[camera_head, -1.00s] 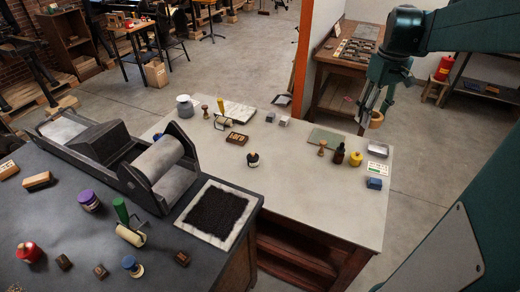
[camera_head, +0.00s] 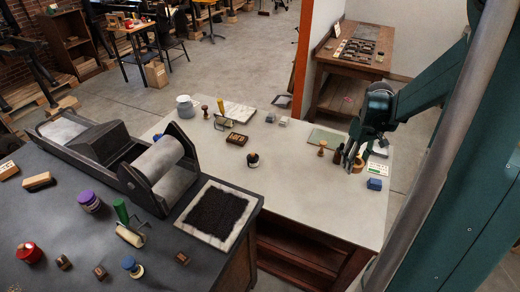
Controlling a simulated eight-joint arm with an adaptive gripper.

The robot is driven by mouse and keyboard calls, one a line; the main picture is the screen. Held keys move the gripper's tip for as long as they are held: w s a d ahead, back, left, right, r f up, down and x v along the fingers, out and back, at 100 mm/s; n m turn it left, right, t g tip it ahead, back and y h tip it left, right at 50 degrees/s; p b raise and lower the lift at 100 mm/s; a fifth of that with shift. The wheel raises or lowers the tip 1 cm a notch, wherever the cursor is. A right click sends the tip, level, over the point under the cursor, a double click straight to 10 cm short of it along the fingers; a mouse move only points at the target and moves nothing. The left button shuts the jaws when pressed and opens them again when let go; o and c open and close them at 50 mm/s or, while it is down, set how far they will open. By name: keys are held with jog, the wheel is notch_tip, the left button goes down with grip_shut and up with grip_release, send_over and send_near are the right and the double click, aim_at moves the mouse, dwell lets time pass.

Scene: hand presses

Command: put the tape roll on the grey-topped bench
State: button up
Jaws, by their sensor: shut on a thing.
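The grey-topped bench (camera_head: 290,185) stands in the middle, with small items on its pale top. My gripper (camera_head: 350,158) points down over the right part of this bench, among the small items there. It is shut on the tape roll (camera_head: 358,164), of which only a small tan-brown part shows by the fingers. I cannot tell whether the roll touches the bench top.
A wooden stamp (camera_head: 322,147), a green mat (camera_head: 327,138) and a blue box (camera_head: 375,184) are close to my gripper. The dark bottle and yellow jar there are mostly hidden. Bare top lies front of centre. A dark bench (camera_head: 75,225) with a press stands left.

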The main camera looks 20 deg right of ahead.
send_over(344, 192)
notch_tip(344, 192, down, 6)
jog(key=shift+s+r, duration=0.1)
jog(key=shift+r, duration=0.05)
dwell(0.6)
jog(key=shift+f+b, duration=0.45)
jog(key=shift+f, duration=2.7)
jog(key=shift+f+b, duration=0.3)
jog(key=shift+f, duration=1.55)
jog(key=shift+f, duration=0.15)
jog(key=o, duration=0.6)
jog(key=shift+c, duration=0.2)
jog(key=o, duration=0.3)
